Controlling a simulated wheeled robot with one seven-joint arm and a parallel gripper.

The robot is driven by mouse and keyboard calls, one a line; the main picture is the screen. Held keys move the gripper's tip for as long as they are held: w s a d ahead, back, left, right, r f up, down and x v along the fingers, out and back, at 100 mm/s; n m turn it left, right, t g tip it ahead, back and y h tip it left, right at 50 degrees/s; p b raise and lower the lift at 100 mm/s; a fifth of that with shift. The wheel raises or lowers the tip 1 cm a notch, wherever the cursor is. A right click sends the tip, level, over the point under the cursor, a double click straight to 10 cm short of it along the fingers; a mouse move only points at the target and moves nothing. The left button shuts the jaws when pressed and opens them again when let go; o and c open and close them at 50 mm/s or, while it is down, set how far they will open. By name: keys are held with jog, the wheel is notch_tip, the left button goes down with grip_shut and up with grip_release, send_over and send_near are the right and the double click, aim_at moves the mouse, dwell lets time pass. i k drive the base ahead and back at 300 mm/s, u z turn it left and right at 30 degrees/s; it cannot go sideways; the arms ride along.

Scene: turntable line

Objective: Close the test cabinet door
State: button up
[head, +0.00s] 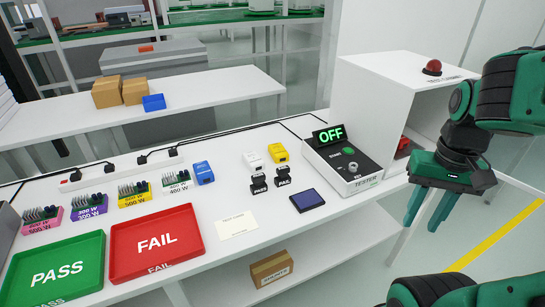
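The test cabinet (375,92) is a white box at the right end of the bench, behind the tester. Its front is open, and a red-topped item (403,144) shows inside at the bottom. I cannot clearly make out the door; a thin white edge (520,184) right of my gripper may be part of it. My gripper (429,209) has green fingers that point down and stand apart with nothing between them. It is in front of the cabinet's right side, beyond the bench end. My arm hides part of the opening.
A red dome (432,67) sits on the cabinet. The tester (345,162) reads OFF. A green PASS tray (55,270), a red FAIL tray (155,240) and several small parts occupy the bench. A box (271,269) lies on the lower shelf. Floor with a yellow stripe (490,238) is clear.

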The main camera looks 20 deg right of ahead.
aim_at(513, 182)
jog(key=k, duration=0.5)
jog(key=z, duration=2.4)
jog(key=i, duration=2.85)
